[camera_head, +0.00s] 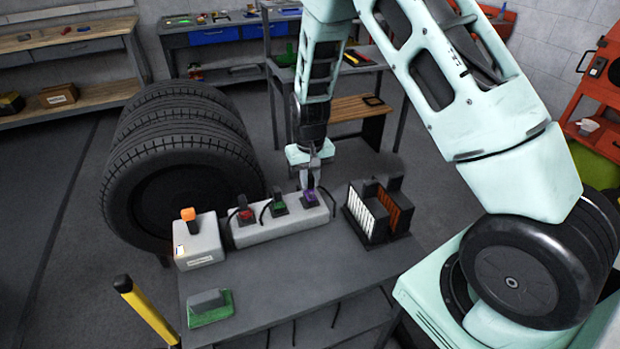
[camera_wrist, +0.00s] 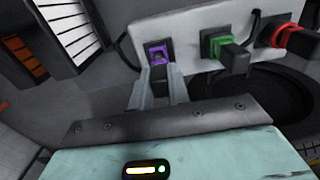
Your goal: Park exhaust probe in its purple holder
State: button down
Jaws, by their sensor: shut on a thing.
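The purple holder (camera_head: 311,196) is the rightmost of three on the grey block on the bench. In the wrist view the purple holder (camera_wrist: 157,47) shows as a purple frame just beyond my fingertips. My gripper (camera_head: 310,180) points down at this holder, and its fingers (camera_wrist: 159,72) are shut on a small dark piece, taken as the exhaust probe (camera_wrist: 158,60). The probe is mostly hidden by the fingers and the holder frame. I cannot tell how deep it sits in the holder.
The green holder (camera_head: 279,204) and red holder (camera_head: 245,214) beside it each have a dark plug. A grey box with an orange knob (camera_head: 189,215) stands left; a dark rack with white and orange panels (camera_head: 378,212) stands right. The bench front (camera_head: 290,270) is mostly clear.

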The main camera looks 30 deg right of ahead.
jog(key=shift+f, duration=0.2)
jog(key=shift+f+b, duration=0.5)
jog(key=c, duration=1.3)
grip_release()
jog(key=shift+o, duration=0.2)
notch_tip(320, 180, up, 17)
jog(key=b, duration=0.2)
jog(key=shift+r+b, duration=0.2)
jog(key=shift+b, duration=0.15)
